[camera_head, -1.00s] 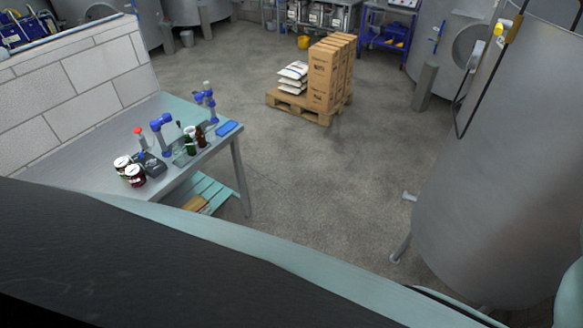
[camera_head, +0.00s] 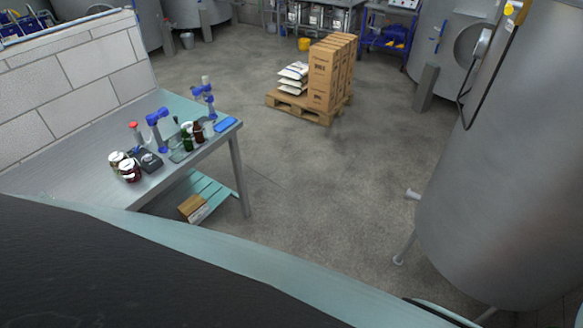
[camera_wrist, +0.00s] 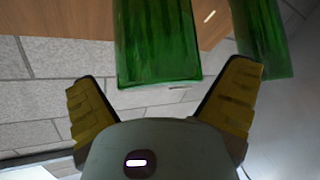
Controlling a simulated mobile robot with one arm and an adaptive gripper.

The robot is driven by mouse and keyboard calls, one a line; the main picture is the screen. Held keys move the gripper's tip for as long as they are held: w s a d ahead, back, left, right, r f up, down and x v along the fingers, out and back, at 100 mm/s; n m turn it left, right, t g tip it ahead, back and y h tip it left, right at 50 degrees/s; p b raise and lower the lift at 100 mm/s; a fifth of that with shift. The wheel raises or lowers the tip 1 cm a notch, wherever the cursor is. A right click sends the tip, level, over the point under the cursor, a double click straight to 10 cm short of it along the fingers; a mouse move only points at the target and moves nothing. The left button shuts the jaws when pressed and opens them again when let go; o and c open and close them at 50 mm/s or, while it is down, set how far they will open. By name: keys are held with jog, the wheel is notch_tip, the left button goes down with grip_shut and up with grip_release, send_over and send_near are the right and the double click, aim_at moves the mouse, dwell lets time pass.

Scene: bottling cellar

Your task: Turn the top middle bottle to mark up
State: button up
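A green bottle (camera_wrist: 157,42) shows in the wrist view, its butt end toward me and its far part running up out of the picture in front of a brown wooden board (camera_wrist: 211,28). A second green bottle (camera_wrist: 262,38) is to its right. I cannot tell which of them is the top middle bottle, and no mark is clear on either. My gripper (camera_wrist: 165,76) is open, with its yellow-padded fingers spread left and right. The nearer bottle's end lies between the fingertips in the picture, with no visible contact. The head view shows neither the gripper nor these bottles in the board.
A steel bench (camera_head: 72,165) at left in the head view carries jars (camera_head: 128,170), small bottles (camera_head: 198,132) and blue-handled tools. A pallet (camera_head: 308,107) with boxes (camera_head: 331,75) stands mid-floor. A large steel tank (camera_head: 490,190) is at right. The floor between is clear.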

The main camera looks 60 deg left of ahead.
jog(key=c, duration=1)
